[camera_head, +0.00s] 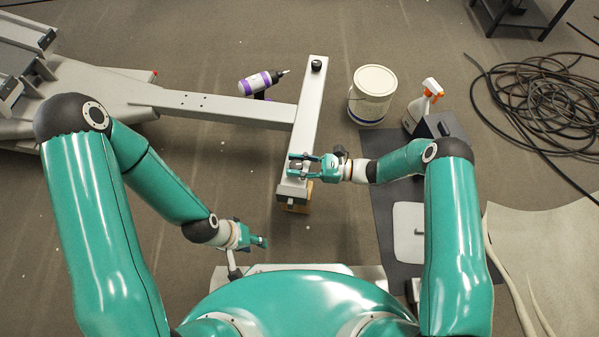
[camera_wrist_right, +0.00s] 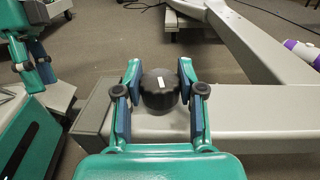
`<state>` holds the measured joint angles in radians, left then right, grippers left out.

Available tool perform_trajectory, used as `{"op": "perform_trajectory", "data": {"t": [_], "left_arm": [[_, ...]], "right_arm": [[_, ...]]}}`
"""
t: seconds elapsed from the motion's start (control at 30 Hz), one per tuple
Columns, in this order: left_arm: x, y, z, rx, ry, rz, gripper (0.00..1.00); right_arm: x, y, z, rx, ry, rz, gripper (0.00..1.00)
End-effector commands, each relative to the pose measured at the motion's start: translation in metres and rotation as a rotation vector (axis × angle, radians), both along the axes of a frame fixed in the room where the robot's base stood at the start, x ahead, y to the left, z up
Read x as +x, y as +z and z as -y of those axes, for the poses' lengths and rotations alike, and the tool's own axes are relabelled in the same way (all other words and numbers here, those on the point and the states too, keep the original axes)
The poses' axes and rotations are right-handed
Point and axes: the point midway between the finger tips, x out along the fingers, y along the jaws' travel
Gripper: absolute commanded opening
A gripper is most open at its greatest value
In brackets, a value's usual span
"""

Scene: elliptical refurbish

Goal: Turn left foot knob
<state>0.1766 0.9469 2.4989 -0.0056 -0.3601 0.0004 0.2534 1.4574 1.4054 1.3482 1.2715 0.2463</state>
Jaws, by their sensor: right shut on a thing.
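A black ribbed foot knob (camera_wrist_right: 159,90) with a white mark on its top stands on the grey crossbar (camera_wrist_right: 245,133) of the machine. My right gripper (camera_wrist_right: 160,95) has its two fingers on either side of the knob and is shut on it. In the head view this gripper (camera_head: 303,164) is over the near end of the crossbar (camera_head: 306,120), and its fingers cover most of the knob. Another black knob (camera_head: 317,65) is on the crossbar's far end. My left gripper (camera_head: 260,242) is empty, low and left of the crossbar; its finger opening is unclear.
A white bucket (camera_head: 372,94) and a spray bottle (camera_head: 421,107) stand to the right. A dark mat (camera_head: 385,215) lies under my right arm. Coiled black cable (camera_head: 535,100) is far right.

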Motion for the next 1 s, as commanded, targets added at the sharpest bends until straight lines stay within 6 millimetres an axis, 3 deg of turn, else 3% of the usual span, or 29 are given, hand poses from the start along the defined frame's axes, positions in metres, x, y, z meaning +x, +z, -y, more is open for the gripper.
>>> {"op": "perform_trajectory", "data": {"t": [0.03,0.3,1.0], "left_arm": [[0.000,-0.020,0.000,0.000,0.000,0.000,0.40],[0.000,-0.048,0.000,0.000,0.000,0.000,0.40],[0.000,-0.057,0.000,0.000,0.000,0.001,0.40]], "right_arm": [[0.003,-0.008,-0.001,-0.001,0.036,0.011,0.04],[0.002,-0.003,-0.001,-0.002,0.211,0.007,0.04],[0.001,0.002,-0.001,0.002,0.303,0.000,0.04]]}}
